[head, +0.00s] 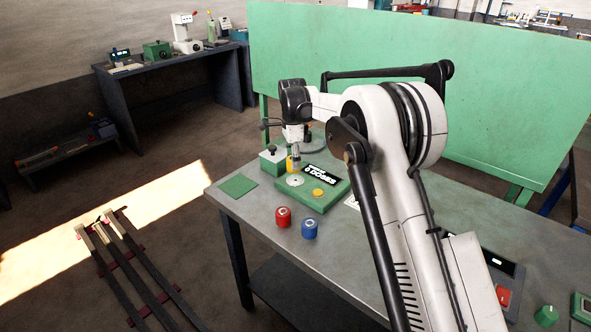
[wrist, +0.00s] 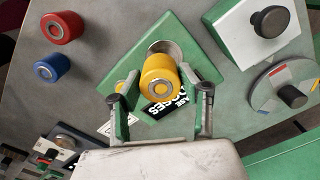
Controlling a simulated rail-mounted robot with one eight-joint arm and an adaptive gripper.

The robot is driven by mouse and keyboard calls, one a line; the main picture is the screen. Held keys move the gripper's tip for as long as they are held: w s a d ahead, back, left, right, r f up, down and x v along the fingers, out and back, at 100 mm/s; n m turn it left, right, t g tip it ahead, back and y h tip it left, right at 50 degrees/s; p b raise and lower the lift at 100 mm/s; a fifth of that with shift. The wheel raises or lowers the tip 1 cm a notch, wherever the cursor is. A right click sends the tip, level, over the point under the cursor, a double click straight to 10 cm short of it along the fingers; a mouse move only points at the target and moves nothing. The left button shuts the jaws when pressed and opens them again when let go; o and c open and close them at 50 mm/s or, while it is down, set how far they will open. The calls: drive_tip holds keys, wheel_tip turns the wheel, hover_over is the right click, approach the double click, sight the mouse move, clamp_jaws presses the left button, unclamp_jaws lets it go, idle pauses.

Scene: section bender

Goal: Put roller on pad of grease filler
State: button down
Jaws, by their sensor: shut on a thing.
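My gripper (head: 292,150) is shut on a yellow roller (wrist: 160,78); the wrist view shows the roller between the two fingers. In the head view the yellow roller (head: 293,165) hangs upright over the green grease filler (head: 322,200). The filler's round grey pad (head: 296,181) lies below and slightly nearer the camera than the roller. In the wrist view part of the pad (wrist: 172,47) shows behind the roller, which hides the rest. I cannot tell whether the roller touches the pad. A yellow button (head: 318,193) sits on the filler beside a black "DOSES" label.
A red roller (head: 283,217) and a blue roller (head: 309,228) stand on the grey table (head: 262,240) before the filler. A green square mat (head: 239,185) lies to its left. A green and white box with a black knob (head: 273,158) stands close behind.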

drive_tip(key=shift+w+d+f, duration=0.35)
drive_tip(key=shift+w+d, duration=0.05)
drive_tip(key=shift+w, duration=0.05)
drive_tip(key=shift+f, duration=2)
drive_tip(key=shift+f, duration=0.2)
drive_tip(key=c, duration=1.1)
unclamp_jaws()
drive_tip(key=shift+r, duration=0.15)
